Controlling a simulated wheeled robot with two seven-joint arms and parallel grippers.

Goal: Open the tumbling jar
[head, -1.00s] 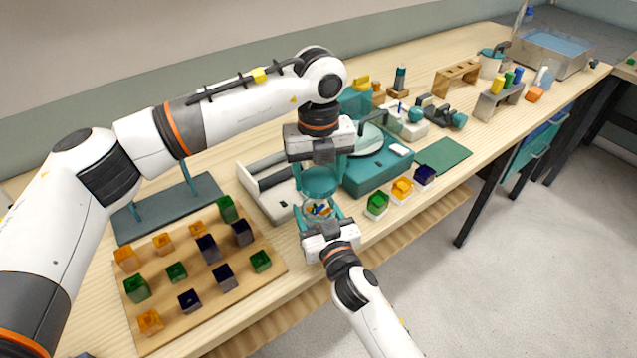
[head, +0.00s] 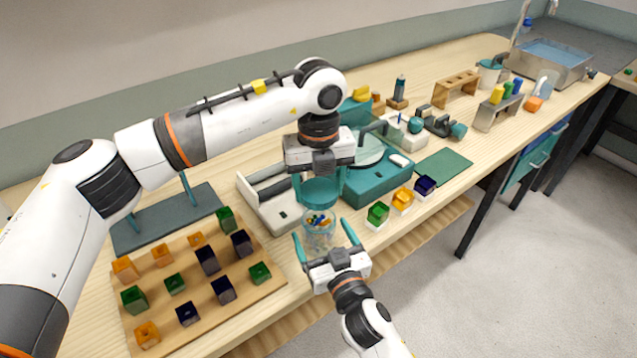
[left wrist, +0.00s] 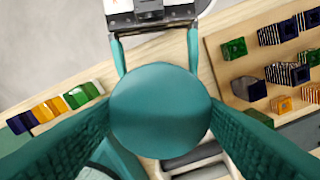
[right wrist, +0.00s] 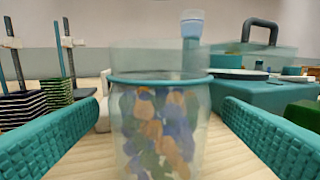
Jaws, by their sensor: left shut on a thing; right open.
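The jar (head: 319,234) is clear and upright on the bench front, with small coloured pieces inside. It fills the middle of the right wrist view (right wrist: 160,130), with a teal ring round it. The round teal lid (head: 320,192) is above the jar body; I cannot tell whether it touches the jar. My left gripper (head: 320,187) points down, shut on the lid. In the left wrist view the lid (left wrist: 160,110) sits between the fingers and hides the jar. My right gripper (head: 324,238) is open, its fingers apart on either side of the jar, not touching it.
A wooden board (head: 240,293) with several coloured blocks lies left of the jar. A grey-white tray device (head: 268,202) and a teal machine (head: 372,183) stand behind. Green, orange and dark blue cubes (head: 403,199) line the front edge at right.

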